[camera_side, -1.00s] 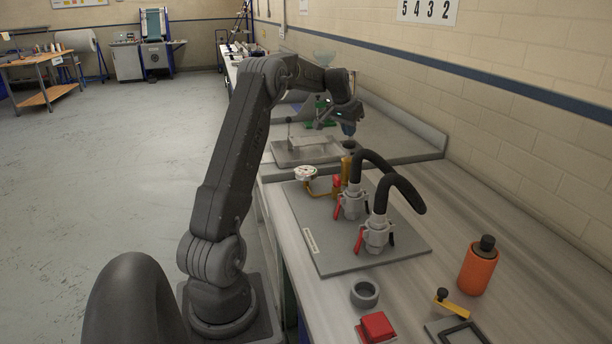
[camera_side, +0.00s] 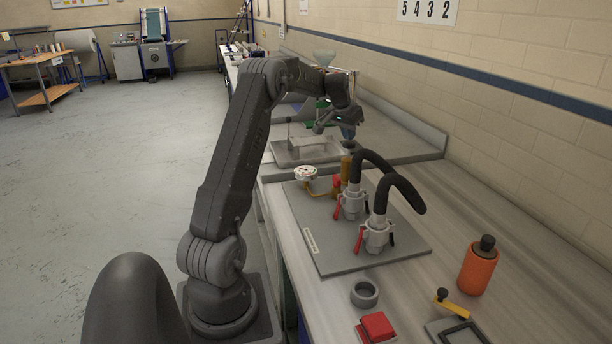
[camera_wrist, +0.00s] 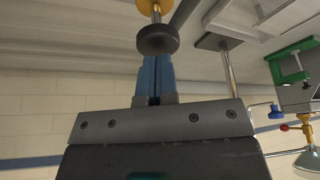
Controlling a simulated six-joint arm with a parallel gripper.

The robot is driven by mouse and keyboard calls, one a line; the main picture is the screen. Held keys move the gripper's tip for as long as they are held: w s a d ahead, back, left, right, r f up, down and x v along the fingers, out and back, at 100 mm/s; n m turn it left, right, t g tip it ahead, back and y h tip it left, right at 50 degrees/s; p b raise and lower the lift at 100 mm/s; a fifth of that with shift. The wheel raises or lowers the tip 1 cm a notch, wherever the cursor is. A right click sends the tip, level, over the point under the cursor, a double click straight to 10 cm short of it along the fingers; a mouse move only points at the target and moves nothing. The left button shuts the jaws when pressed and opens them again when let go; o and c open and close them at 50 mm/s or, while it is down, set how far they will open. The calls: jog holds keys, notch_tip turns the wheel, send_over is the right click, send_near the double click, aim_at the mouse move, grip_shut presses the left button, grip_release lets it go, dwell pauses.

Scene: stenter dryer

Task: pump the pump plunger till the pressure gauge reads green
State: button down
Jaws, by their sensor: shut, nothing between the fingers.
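The pump plunger has a round black knob (camera_wrist: 157,40) on a short silver rod above a brass collar (camera_wrist: 153,7) in the wrist view. In the side view the knob (camera_side: 348,148) tops the brass pump body (camera_side: 346,170). My gripper (camera_wrist: 154,62) has its blue fingers shut with nothing between them. In the side view my gripper (camera_side: 348,133) points down just above the knob; the tips look at or very near its top, and contact is unclear. The pressure gauge (camera_side: 306,172) has a pale dial with coloured marks; its needle is too small to read.
Two grey couplings with red levers (camera_side: 376,235) and black hoses (camera_side: 405,190) stand close to the pump on a grey plate (camera_side: 325,262). The wall is right.

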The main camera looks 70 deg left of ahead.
aim_at(348, 143)
jog(key=shift+f, duration=1.7)
jog(key=shift+r, duration=2.35)
jog(key=s+d+r+m, duration=0.1)
jog(key=d+r, duration=0.2)
jog(key=d, duration=0.7)
jog(key=s+d+r+m, duration=0.1)
jog(key=d+r, duration=0.2)
jog(key=d, duration=0.6)
jog(key=s+d+r+m, duration=0.1)
jog(key=d+r, duration=0.2)
jog(key=d, duration=0.7)
jog(key=s+d+f+m+h, duration=0.1)
jog(key=s+d+f, duration=0.1)
jog(key=s+d, duration=0.7)
jog(key=s+d+f+m+t+h, duration=0.1)
jog(key=s+d+f+m, duration=0.1)
jog(key=s+d, duration=0.6)
jog(key=shift+s+d+f+t, duration=0.3)
jog(key=shift+s+d+f, duration=0.1)
jog(key=shift+s, duration=0.25)
jog(key=shift+f, duration=0.75)
